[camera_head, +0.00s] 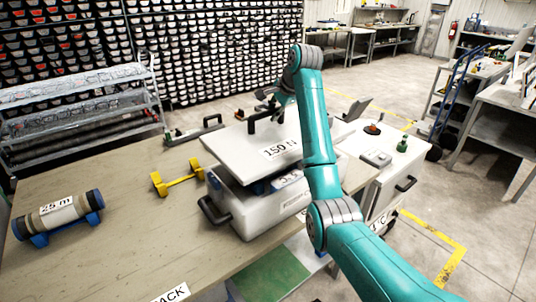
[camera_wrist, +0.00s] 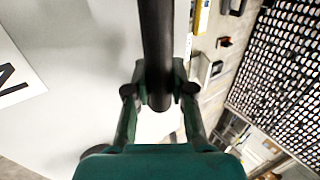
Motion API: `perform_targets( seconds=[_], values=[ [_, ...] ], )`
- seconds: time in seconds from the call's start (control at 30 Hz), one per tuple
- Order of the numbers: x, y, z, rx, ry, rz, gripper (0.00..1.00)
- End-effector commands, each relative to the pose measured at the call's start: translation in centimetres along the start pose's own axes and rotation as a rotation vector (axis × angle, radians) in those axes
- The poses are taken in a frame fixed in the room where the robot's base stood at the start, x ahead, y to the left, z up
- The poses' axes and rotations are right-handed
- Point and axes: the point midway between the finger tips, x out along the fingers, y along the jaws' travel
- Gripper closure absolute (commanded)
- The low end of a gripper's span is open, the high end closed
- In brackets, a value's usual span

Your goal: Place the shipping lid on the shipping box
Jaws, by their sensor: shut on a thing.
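The shipping lid (camera_head: 235,138) is a flat white plate with a "150 N" label and a black bar handle on top. My gripper (camera_head: 272,112) is shut on that handle, and the wrist view shows the dark bar between my fingers (camera_wrist: 158,88), with the white lid (camera_wrist: 85,50) beyond. The shipping box (camera_head: 240,205) is white with a black side handle and stands on the table under the lid. A gap shows between lid and box at the near side, with blue parts and a white label inside. My arm hides the right part of both.
A labelled core tube (camera_head: 62,214) on blue supports and a yellow stand (camera_head: 177,178) lie on the table (camera_head: 110,240) to the left. A white cart (camera_head: 385,185) with small items on top adjoins at the right. The table's left middle is clear.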

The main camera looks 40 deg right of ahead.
Motion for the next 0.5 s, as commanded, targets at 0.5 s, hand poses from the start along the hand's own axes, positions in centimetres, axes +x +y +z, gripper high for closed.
perform_targets(
  seconds=[0.5],
  values=[
    [4.9,3.3,0.0,0.000,0.000,0.001,1.00]
  ],
)
